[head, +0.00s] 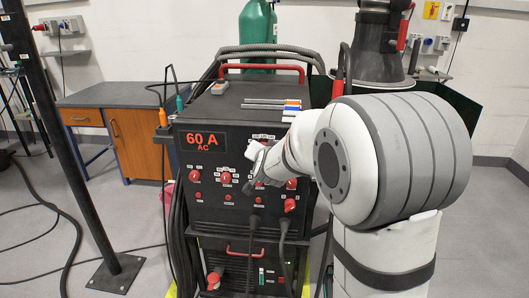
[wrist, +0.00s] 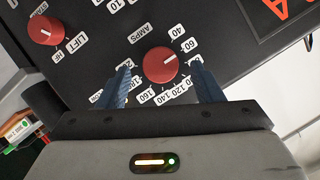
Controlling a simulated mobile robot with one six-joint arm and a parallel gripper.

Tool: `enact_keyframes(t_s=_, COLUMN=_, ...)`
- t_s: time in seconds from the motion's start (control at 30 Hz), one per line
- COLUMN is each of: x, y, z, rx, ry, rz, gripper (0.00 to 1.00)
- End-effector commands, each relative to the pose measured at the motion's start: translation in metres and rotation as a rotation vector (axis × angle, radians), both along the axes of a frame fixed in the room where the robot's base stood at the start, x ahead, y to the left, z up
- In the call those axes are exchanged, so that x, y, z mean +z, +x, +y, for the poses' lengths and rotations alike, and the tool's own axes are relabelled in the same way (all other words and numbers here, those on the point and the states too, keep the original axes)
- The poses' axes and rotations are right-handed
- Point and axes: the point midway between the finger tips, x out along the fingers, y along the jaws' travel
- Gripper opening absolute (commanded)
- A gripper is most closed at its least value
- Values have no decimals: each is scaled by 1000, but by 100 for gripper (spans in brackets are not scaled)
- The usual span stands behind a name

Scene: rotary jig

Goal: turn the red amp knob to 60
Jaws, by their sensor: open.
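The red amp knob (wrist: 160,65) sits on the dark front panel of the welding machine, with white number labels around it and the word AMPS beside it. A small white mark near its edge points toward the 60 label side. The machine's red display (head: 203,142) reads 60 A AC. My gripper (wrist: 162,66) is open in the wrist view, with one blue finger on each side of the knob. Gaps show between the fingers and the knob. In the head view my gripper (head: 250,180) is at the panel, partly hidden by my arm.
A second red knob (wrist: 45,29), near a LIFT label, sits to the left in the wrist view. Thick cables (head: 253,235) hang from the panel's lower part. A green cylinder (head: 257,35) stands behind the machine, and a desk (head: 128,125) is at the left.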

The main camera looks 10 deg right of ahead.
Motion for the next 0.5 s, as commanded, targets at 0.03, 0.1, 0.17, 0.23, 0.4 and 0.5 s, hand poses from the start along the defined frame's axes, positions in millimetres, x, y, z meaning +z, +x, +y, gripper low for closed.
enact_keyframes(t_s=0.03, x=5, y=-8, z=1, rx=0, ry=0, rz=-1, gripper=60)
enact_keyframes(t_s=0.1, x=9, y=-20, z=3, rx=1, ry=0, rz=-3, gripper=60)
enact_keyframes(t_s=0.17, x=13, y=-30, z=4, rx=1, ry=1, rz=-3, gripper=60)
enact_keyframes(t_s=0.23, x=16, y=-40, z=5, rx=0, ry=1, rz=-3, gripper=60)
enact_keyframes(t_s=0.4, x=21, y=-57, z=7, rx=0, ry=1, rz=-1, gripper=60)
enact_keyframes(t_s=0.5, x=22, y=-61, z=7, rx=1, ry=0, rz=-1, gripper=60)
